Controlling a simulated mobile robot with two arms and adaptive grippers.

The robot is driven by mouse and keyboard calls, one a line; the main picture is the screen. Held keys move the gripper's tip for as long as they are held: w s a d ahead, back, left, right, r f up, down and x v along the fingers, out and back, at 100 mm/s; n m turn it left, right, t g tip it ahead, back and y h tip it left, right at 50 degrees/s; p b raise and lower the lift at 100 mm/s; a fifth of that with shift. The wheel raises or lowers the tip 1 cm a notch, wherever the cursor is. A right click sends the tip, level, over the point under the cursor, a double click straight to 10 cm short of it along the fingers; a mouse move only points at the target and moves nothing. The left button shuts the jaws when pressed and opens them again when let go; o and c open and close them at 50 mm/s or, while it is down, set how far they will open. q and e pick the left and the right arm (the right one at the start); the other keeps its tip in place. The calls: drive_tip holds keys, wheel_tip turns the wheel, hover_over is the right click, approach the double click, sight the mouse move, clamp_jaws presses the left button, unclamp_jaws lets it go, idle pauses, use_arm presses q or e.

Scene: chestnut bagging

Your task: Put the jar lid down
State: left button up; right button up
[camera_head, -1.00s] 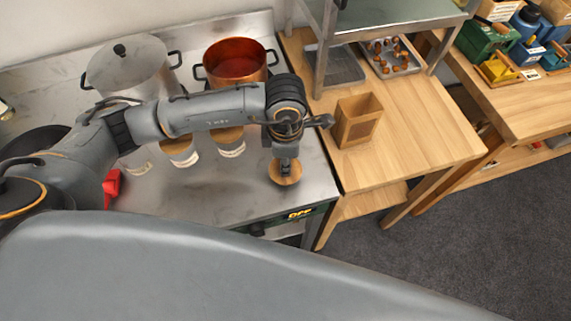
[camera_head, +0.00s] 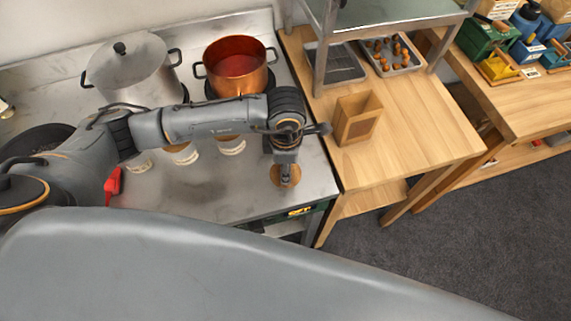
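The jar lid (camera_head: 293,177) is a small round wooden disc at the front right of the steel counter. My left gripper (camera_head: 285,172) points down over it, its fingers across the middle of the disc. The gripper looks shut on the lid; the fingertips are small and partly blend with it. The lid is at or just above the counter top; I cannot tell if it touches. Several jars (camera_head: 232,147) stand behind my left forearm, which hides their upper parts. My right gripper is out of view.
A steel pot (camera_head: 130,70) and a copper pot (camera_head: 236,66) stand at the back. An open wooden box (camera_head: 357,118) stands on the wooden table to the right, with a tray of chestnuts (camera_head: 392,54) behind. A red object (camera_head: 113,186) lies at left. Counter around the lid is clear.

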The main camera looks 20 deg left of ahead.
use_arm(q)
drive_tip(key=shift+r, duration=0.45)
wheel_tip(320, 180, up, 11)
drive_tip(key=b, duration=0.2)
drive_tip(key=shift+r, duration=0.2)
